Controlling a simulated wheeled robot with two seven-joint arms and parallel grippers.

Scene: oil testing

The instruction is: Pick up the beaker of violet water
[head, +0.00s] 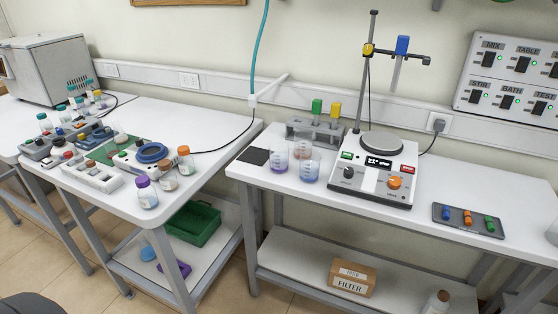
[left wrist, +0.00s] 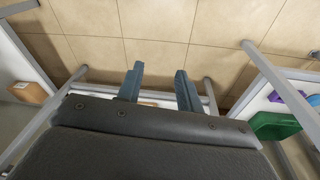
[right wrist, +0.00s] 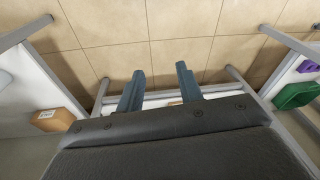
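The beaker of violet water (head: 278,162) stands upright on the right-hand white table, left of the hotplate stirrer. A beaker of blue water (head: 309,169) stands close on its right, and a beaker of pinkish liquid (head: 303,149) is just behind. Neither gripper shows in the head view. My left gripper (left wrist: 158,82) is open and empty in the left wrist view, its fingers pointing at the tiled floor and table legs. My right gripper (right wrist: 160,80) is open and empty in the right wrist view, over similar floor. No beaker shows in either wrist view.
The stirrer (head: 374,172) with its tall stand is right of the beakers. A test tube rack (head: 316,133) is behind them and a dark pad (head: 254,156) to their left. A tray of colored items (head: 468,221) lies farther right. The left table (head: 120,198) holds bottles and devices.

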